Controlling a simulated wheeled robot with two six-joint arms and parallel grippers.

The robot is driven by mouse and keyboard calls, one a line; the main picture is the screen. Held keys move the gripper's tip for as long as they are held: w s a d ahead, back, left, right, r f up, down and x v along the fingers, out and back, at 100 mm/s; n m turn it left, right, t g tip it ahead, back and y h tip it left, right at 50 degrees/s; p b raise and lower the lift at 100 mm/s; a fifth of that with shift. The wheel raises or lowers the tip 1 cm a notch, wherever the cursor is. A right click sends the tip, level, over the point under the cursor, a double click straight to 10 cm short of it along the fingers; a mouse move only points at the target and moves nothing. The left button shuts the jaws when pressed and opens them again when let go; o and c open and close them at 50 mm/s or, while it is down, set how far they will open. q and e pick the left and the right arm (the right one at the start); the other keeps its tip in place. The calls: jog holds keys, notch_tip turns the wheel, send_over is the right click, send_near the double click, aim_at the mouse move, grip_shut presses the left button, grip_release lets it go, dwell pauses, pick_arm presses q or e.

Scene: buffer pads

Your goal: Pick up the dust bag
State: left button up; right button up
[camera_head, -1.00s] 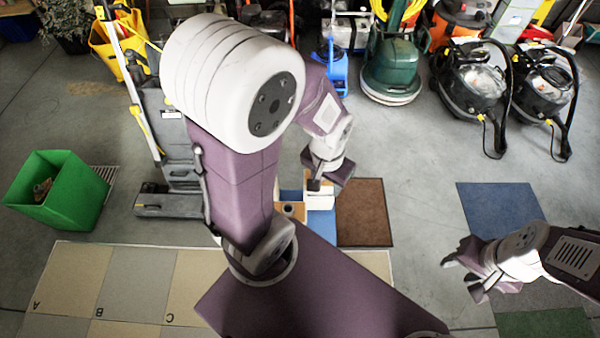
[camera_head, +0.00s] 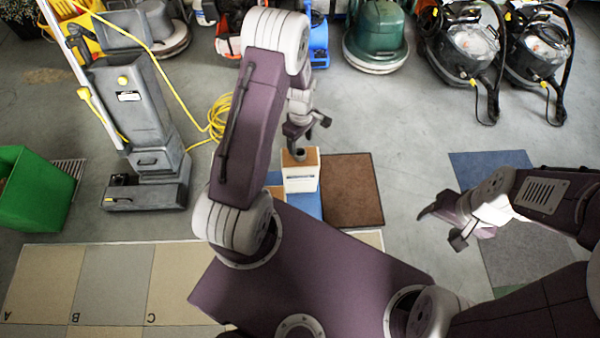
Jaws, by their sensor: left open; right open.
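A tan piece with a dark round opening, probably the dust bag (camera_head: 298,155), shows in the top of a small white box (camera_head: 301,181). I cannot tell clearly where the bag ends and the box begins. My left gripper (camera_head: 306,128) is open just above and behind the box, close to its top. Whether it touches anything is unclear. My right gripper (camera_head: 440,226) is open and empty over the floor at the right, well apart from the box.
The box stands by a blue mat (camera_head: 307,205) and a brown mat (camera_head: 350,190). A green bin (camera_head: 38,195) and a grey upright cleaner (camera_head: 135,115) stand left. Vacuums (camera_head: 465,50) line the back. Lettered tiles (camera_head: 110,275) lie in front.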

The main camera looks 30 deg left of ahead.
aim_at(300, 152)
pick_arm(q)
notch_tip(300, 152, down, 5)
jog(key=shift+f+b, duration=0.1)
jog(key=shift+b, duration=0.45)
jog(key=shift+s, duration=0.1)
grip_shut()
